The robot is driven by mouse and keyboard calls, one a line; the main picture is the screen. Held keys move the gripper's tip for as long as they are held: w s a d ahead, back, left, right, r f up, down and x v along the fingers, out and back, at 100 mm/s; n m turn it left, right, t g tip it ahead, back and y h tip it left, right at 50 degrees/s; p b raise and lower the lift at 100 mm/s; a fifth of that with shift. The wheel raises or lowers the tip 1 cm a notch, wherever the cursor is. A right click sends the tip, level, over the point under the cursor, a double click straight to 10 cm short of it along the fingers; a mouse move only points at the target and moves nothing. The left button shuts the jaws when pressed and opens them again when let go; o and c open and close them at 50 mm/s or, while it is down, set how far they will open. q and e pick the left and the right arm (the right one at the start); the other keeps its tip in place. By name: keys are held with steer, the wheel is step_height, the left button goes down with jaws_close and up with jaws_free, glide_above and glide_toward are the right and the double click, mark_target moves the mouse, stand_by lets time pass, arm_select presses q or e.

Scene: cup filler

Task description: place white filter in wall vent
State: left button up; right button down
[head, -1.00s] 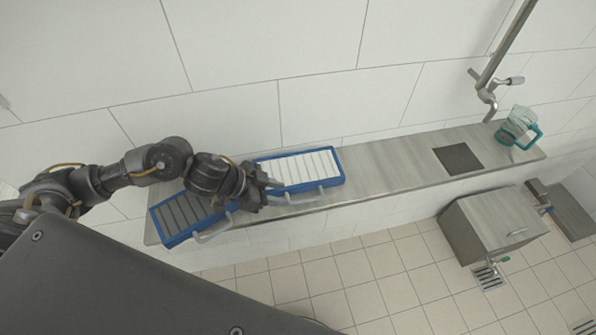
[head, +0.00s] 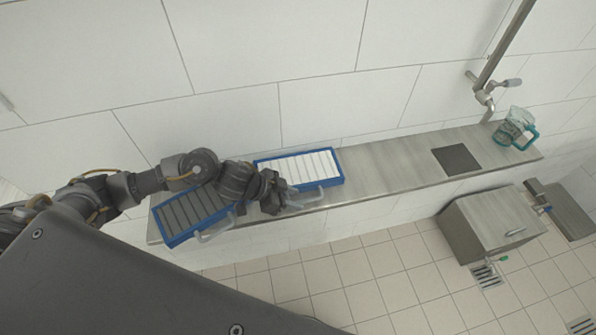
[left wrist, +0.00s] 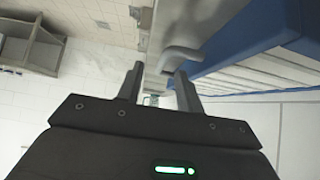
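The white filter (head: 300,165), with a blue frame and white slats, lies on the wall shelf, and its pale handle (head: 308,197) sticks out at the front. The filter's blue side (left wrist: 250,32) and the handle (left wrist: 182,56) show in the left wrist view. My left gripper (head: 287,194) is at the left end of the handle. In the left wrist view its two fingers (left wrist: 160,82) are apart with nothing clearly between them, and the handle is just ahead, nearer the right finger. No wall vent can be made out. My right gripper is not in view.
A blue-framed filter with grey slats (head: 188,213) lies on the shelf (head: 385,170), left of the white one, partly behind my left arm. A dark square plate (head: 456,159) and a glass jug (head: 513,127) are farther right. A metal box (head: 492,222) stands below.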

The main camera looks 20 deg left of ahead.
mark_target(304, 200)
arm_select(q)
steer(key=shift+p+x, duration=0.35)
steer(key=shift+x, duration=1.55)
steer(key=shift+w+a+r, duration=0.1)
steer(key=shift+w+r, duration=0.05)
steer(key=shift+w, duration=0.05)
jaws_close()
